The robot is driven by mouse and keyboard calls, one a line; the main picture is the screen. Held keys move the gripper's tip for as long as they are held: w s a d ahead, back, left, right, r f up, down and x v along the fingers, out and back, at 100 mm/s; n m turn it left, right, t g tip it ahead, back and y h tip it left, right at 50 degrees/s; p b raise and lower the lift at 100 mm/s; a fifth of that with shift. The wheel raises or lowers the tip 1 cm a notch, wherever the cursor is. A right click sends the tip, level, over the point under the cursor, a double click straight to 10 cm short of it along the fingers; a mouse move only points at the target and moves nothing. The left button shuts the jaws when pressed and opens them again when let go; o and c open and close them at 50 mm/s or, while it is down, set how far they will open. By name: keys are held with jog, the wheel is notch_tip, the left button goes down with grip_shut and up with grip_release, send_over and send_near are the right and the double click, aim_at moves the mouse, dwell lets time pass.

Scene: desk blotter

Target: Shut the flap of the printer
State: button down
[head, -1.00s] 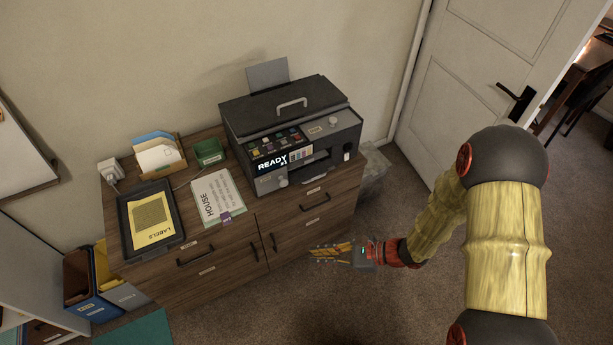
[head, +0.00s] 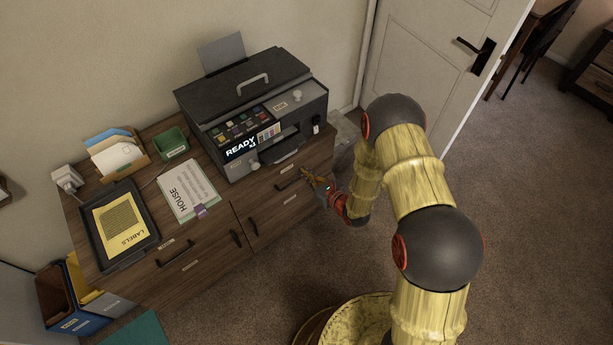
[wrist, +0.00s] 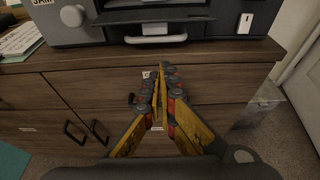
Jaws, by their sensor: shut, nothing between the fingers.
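The dark grey printer (head: 225,108) stands on the right part of the wooden cabinet. Its black top lid (head: 240,84) with a pale handle looks down. Its front has a dark opening, with a low front piece (head: 284,156) below it. In the wrist view this piece has a light handle bar (wrist: 155,39) and sticks out towards me; I cannot tell its exact angle. My gripper (head: 308,175) is in front of the cabinet, below the printer's front and apart from it. In the wrist view its fingers (wrist: 165,70) are together and empty, pointing towards the cabinet top's edge.
The cabinet (head: 215,245) has drawer handles facing me. A black tray with yellow labels paper (head: 120,222), a document (head: 187,188), a green box (head: 171,143) and an envelope holder (head: 118,155) lie left of the printer. A door (head: 425,65) stands right. The carpet (head: 540,220) is clear at right.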

aim_at(288, 163)
jog(key=b+x, duration=0.1)
jog(key=x, duration=0.5)
jog(key=shift+w+a+f+b, duration=0.1)
jog(key=shift+f+b, duration=0.15)
jog(key=shift+b, duration=0.05)
notch_tip(288, 163, up, 4)
jog(key=shift+r, duration=0.15)
jog(key=shift+r, duration=0.1)
